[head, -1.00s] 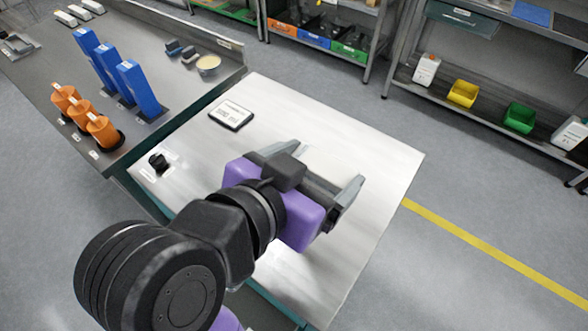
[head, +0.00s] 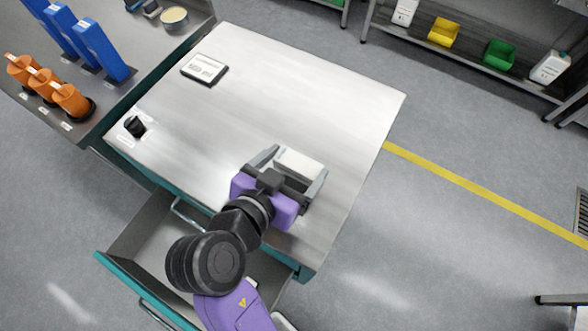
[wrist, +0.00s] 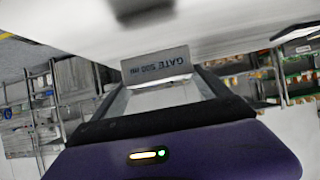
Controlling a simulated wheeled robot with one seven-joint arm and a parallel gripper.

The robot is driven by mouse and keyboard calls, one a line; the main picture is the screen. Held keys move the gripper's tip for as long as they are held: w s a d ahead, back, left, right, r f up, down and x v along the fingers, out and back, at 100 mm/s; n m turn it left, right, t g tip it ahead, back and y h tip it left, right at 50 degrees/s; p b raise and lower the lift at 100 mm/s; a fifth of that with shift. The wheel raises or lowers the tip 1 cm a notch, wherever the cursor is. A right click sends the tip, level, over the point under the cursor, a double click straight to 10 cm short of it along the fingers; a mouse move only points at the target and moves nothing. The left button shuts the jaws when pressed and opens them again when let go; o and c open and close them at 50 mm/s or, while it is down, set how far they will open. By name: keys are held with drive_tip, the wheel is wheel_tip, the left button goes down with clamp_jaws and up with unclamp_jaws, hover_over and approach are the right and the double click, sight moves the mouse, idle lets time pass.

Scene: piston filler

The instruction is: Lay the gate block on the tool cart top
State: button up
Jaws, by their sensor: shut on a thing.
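The gate block is a pale white block (head: 298,163) over the near right part of the tool cart top. In the wrist view its grey label face (wrist: 156,66) reads "GATE 500 ml", upside down. My gripper (head: 291,173) is shut on the block, with one finger on each side of it.
A white label plate (head: 204,68) and a black knob-like piece (head: 134,126) sit on the cart's left side. An open drawer (head: 150,235) juts out at the near side. A bench with orange cylinders (head: 70,100) and blue blocks (head: 100,48) stands left. The top's far right is clear.

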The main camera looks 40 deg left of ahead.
sight(293, 175)
drive_tip(key=shift+f, duration=1.6)
drive_tip(key=shift+f, duration=0.1)
drive_tip(key=o, duration=1.3)
drive_tip(key=shift+r, duration=0.2)
drive_tip(key=b+v, duration=0.1)
drive_tip(key=v, duration=1.1)
drive_tip(key=shift+f, duration=0.1)
drive_tip(key=shift+a, duration=0.1)
